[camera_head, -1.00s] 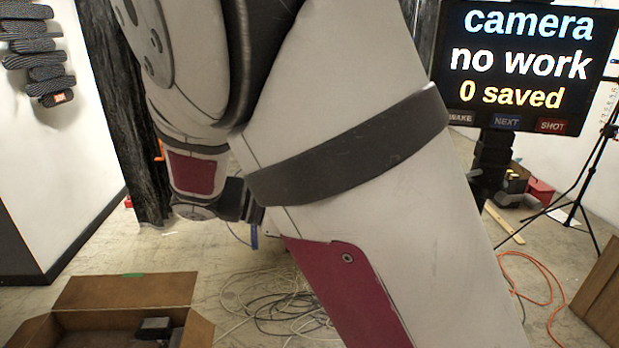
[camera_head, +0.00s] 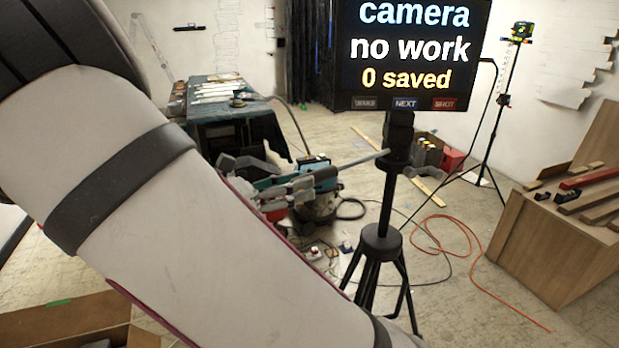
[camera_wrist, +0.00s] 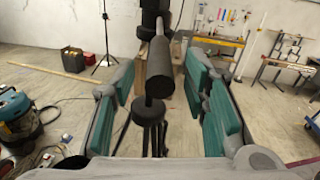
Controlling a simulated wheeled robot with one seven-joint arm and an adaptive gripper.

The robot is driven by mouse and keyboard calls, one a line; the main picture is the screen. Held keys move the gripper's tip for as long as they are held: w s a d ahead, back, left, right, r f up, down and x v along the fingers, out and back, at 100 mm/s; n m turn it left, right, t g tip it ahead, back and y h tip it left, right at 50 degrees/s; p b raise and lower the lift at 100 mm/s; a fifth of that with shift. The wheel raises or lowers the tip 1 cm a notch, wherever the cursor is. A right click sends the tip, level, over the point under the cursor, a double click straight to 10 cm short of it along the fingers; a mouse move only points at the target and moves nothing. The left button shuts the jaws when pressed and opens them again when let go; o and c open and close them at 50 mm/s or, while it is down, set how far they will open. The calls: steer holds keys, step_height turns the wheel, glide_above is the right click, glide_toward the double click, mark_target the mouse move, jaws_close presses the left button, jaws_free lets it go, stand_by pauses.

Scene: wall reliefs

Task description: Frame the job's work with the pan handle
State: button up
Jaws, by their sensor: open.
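A black screen (camera_head: 415,50) on a tripod reads "camera", "no work", "0 saved". Under the text are WAKE (camera_head: 364,102), NEXT (camera_head: 405,103) and SHOT (camera_head: 444,104) buttons. The pan handle (camera_head: 366,159) sticks out to the left from the black tripod head (camera_head: 397,140). My gripper (camera_head: 325,180) is at the handle's free end, its green-padded fingers apart. In the wrist view the dark pan handle (camera_wrist: 161,78) points towards me between the open fingers, with gaps visible on both sides. I see no contact.
The tripod legs (camera_head: 381,250) stand right of my arm. An orange cable (camera_head: 490,290) lies on the floor. A wooden crate (camera_head: 545,250) with bars on top is at right. A draped table (camera_head: 225,110) with white pieces stands behind. A green-and-black vacuum machine (camera_head: 318,200) is behind my gripper.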

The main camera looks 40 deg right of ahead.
steer(key=shift+s+d, duration=0.15)
steer(key=shift+d, duration=0.7)
steer(key=shift+s+d, duration=0.1)
steer(key=shift+d, duration=0.7)
jaws_close()
